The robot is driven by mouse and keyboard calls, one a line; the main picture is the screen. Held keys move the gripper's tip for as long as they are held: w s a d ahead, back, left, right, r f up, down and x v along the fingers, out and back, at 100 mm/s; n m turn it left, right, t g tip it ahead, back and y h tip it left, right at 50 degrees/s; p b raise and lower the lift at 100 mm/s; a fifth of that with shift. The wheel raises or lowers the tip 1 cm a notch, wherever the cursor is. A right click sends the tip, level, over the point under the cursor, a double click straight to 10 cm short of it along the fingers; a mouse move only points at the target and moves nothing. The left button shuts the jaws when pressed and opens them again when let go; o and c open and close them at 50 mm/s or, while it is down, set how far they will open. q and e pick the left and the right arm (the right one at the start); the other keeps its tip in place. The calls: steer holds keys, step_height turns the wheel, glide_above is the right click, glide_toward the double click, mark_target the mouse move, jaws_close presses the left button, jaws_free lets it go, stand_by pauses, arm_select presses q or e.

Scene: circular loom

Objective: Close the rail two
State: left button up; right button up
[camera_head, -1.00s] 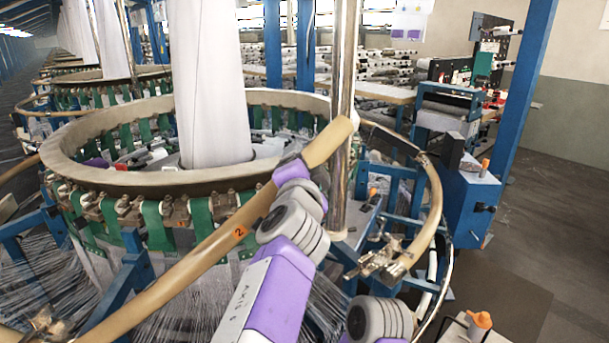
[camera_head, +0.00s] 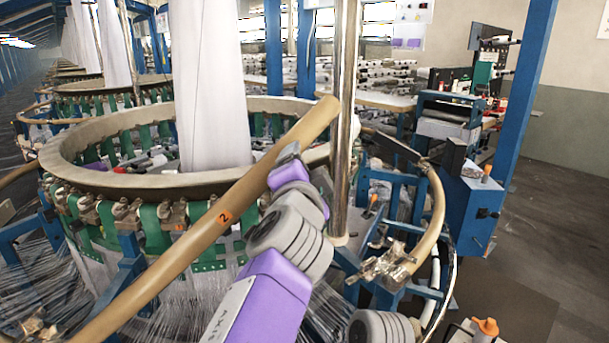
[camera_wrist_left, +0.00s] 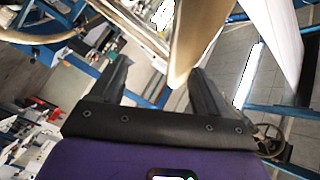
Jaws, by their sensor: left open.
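Rail two is a tan curved tube (camera_head: 190,243) with an orange "2" label in the head view. It slants from the bottom left up to a free end in front of the metal pole, across the loom ring. My left arm reaches up from below, its wrist beside the rail's upper part. My left gripper (camera_wrist_left: 158,74) is open in the left wrist view. A tan edge (camera_wrist_left: 188,45) shows close to its right finger; whether this is rail two or the ring, I cannot tell. The rail hides the fingertips in the head view. My right gripper is out of view.
The loom ring (camera_head: 75,178) surrounds a white fabric column (camera_head: 208,90). A metal pole (camera_head: 343,130) stands just right of the rail's end. Another curved tan rail (camera_head: 435,215) with a metal latch (camera_head: 387,268) is at the right. Floor is open far right.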

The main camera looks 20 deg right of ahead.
arm_select(q)
steer(key=shift+b+v, duration=1.05)
steer(key=shift+v, duration=1.45)
steer(key=shift+f, duration=0.1)
